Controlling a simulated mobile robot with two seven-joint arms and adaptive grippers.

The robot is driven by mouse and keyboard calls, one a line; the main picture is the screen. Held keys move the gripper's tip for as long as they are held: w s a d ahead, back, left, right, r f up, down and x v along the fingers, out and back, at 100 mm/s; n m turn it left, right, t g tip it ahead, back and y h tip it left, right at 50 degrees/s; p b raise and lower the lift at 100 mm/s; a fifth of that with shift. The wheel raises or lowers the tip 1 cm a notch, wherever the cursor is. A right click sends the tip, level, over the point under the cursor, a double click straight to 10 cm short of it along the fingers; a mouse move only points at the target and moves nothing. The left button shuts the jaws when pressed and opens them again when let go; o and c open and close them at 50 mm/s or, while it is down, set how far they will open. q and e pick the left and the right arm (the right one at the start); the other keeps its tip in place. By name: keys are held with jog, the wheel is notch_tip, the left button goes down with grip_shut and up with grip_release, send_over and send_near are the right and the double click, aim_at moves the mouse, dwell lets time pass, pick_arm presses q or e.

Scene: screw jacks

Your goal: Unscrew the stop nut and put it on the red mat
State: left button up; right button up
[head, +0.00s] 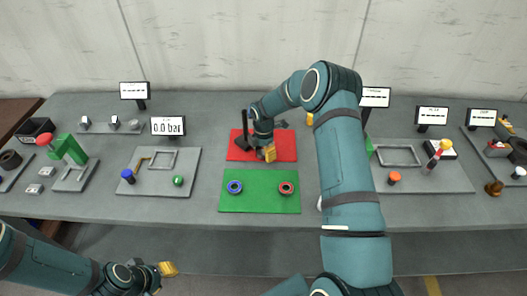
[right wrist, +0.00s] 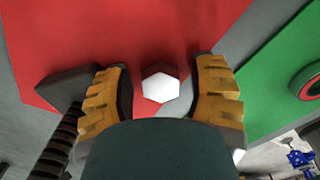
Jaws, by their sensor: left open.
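The red mat (head: 287,136) lies at the table's middle, with my right gripper (head: 265,153) low over it. In the right wrist view, a hexagonal nut (right wrist: 160,87) with a white top and dark sides, apparently the stop nut, sits between the yellow fingers of my right gripper (right wrist: 163,95). Gaps show on both sides of it, so the fingers are open. The red mat (right wrist: 90,45) shows behind it. A dark block with a black ribbed rod (right wrist: 58,140) is left of the fingers. My left gripper (head: 160,274) is open and empty, below the table's front edge.
A green mat (head: 261,192) in front holds a blue ring (head: 235,187) and a red ring (head: 286,188). Grey trays with small parts stand left and right, including a green block (head: 68,148). A display (head: 168,126) reads 0.0 bar. My right arm hides part of the table.

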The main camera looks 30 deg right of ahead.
aim_at(263, 152)
notch_tip(263, 152, up, 12)
jog(key=shift+r, duration=0.2)
dwell(0.5)
jog(key=shift+f, duration=0.1)
